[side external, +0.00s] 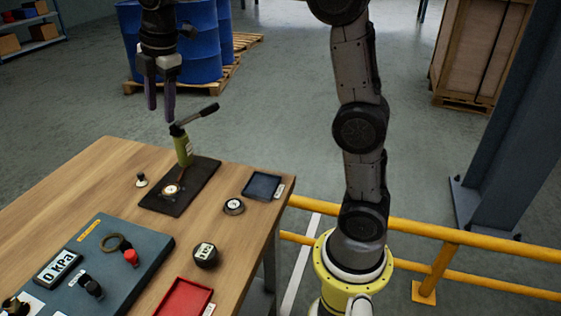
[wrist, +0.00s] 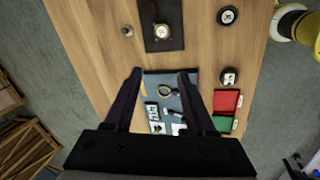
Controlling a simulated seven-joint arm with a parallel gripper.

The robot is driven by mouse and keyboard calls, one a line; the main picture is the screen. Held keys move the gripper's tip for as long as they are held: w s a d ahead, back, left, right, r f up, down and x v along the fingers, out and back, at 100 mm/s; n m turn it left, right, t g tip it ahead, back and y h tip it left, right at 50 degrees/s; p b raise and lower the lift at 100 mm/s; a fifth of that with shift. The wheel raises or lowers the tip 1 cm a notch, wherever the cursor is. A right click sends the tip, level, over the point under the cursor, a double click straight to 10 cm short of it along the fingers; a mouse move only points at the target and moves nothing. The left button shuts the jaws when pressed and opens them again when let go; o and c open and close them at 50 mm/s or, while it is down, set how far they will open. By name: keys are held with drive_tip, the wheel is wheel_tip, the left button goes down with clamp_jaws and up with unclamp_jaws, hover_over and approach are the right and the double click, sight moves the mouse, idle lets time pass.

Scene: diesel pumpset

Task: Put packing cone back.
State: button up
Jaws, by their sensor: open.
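No part is clearly marked as the packing cone. A small piece with a dark top and pale base (side external: 141,180) stands on the wooden table left of the black mat and could be it; it also shows in the wrist view (wrist: 127,31). My gripper (side external: 161,114) is open and empty, pointing down high above the table's far side. In the wrist view its fingers (wrist: 160,72) frame the blue-grey panel (side external: 150,246) far below. A brass-coloured ring (side external: 116,243) and a red knob (side external: 131,257) are on that panel.
A hand pump (side external: 184,148) with a raised lever stands at the black mat (side external: 206,180), near a round gauge (side external: 171,189). A dark tray (side external: 263,187), round dials (side external: 233,206) and a red tray (side external: 184,298) occupy the right side. The table's far left is clear.

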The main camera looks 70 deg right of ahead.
drive_tip(key=s+a+f+m+t, duration=0.1)
drive_tip(key=s+f+m, duration=0.2)
drive_tip(key=s+m, duration=0.4)
drive_tip(key=s+a+f+m+t, duration=0.1)
drive_tip(key=s+f+m, duration=0.3)
drive_tip(key=s, duration=1.6)
drive_tip(key=m, duration=0.4)
drive_tip(key=shift+a+t, duration=0.2)
drive_tip(key=shift+t, duration=0.1)
